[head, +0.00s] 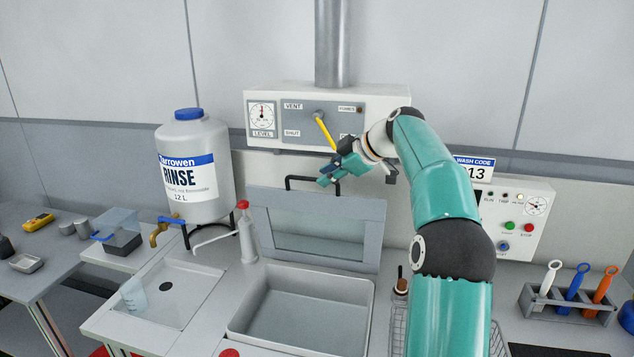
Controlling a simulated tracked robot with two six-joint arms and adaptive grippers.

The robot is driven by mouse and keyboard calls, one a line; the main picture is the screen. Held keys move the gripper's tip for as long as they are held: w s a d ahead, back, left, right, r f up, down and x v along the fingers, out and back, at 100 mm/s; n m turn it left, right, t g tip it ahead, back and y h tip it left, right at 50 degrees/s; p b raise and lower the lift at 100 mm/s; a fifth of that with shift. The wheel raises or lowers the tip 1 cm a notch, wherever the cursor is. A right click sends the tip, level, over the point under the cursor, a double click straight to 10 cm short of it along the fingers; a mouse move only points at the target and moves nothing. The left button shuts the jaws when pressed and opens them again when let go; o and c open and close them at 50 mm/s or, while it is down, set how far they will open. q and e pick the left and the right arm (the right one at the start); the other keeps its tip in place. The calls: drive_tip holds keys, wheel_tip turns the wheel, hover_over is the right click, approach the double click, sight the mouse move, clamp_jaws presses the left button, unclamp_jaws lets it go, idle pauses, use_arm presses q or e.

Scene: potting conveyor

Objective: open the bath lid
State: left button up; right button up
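The bath lid (374,217) is a grey panel with a window. It stands open, raised nearly upright behind the bath (305,300), whose basin is uncovered. A black bar handle (298,179) sticks up at the top of the lid. My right gripper (328,179) is at the right part of this handle and overlaps it. I cannot tell whether it touches the handle or whether its fingers are closed. My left gripper is out of view.
A vent box (270,140) with a yellow lever (324,131) is just above my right gripper. A control panel (519,230) and tool rack (565,306) are right.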

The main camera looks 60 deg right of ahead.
drive_tip(key=v, duration=0.6)
